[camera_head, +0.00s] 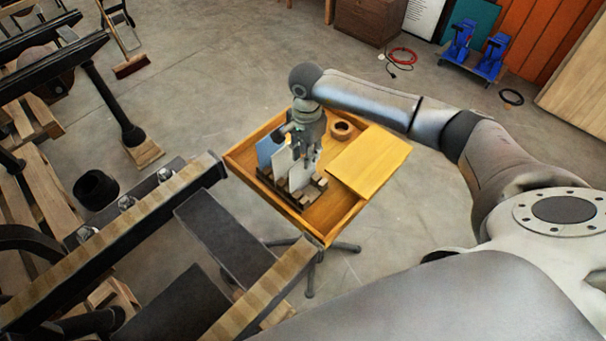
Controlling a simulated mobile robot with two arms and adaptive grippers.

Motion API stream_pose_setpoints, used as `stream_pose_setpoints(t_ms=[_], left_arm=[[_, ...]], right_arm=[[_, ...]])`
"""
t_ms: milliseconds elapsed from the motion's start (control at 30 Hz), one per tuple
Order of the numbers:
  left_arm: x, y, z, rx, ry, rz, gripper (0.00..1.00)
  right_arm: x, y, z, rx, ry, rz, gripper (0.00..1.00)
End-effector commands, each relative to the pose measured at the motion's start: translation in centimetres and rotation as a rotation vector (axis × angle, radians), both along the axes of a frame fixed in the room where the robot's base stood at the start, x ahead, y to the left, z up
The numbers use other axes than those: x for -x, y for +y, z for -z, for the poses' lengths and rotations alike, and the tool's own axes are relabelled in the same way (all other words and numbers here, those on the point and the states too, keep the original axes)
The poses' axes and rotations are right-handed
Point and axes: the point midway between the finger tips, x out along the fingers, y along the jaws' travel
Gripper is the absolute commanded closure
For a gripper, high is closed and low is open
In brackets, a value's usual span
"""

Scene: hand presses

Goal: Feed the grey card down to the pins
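Several upright cards stand in a dark slotted rack (291,201) on a small wooden tray table: a blue card (267,149) at the left and pale, grey-white cards (283,162) nearer the right. I cannot tell for sure which of the pale ones is the grey card. My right gripper (310,165) points down over the rack, at the right of the pale cards. Its fingers are small and overlap the cards, so I cannot tell whether it is open or holds one. My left gripper is out of view. I cannot make out the pins.
The tray table (326,235) has a raised rim, a flat yellow board (369,161) and a brown ring-shaped object (342,130). A press frame with dark beams (112,239) and a dark plate (221,232) fills the lower left. Open floor lies behind the table.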

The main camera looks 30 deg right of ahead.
Motion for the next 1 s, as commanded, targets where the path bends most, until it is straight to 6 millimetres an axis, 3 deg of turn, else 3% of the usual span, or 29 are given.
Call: stream_pose_setpoints(t_ms=[167,467,1000], left_arm=[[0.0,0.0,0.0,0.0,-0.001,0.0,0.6],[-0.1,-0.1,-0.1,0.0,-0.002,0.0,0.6],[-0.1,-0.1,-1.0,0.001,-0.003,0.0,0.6]], right_arm=[[0.0,0.0,0.0,0.0,0.0,0.0,1.0],[0.0,0.0,-0.2,0.001,0.0,0.0,1.0],[0.0,0.0,-2.7,0.001,0.0,0.001,1.0]])
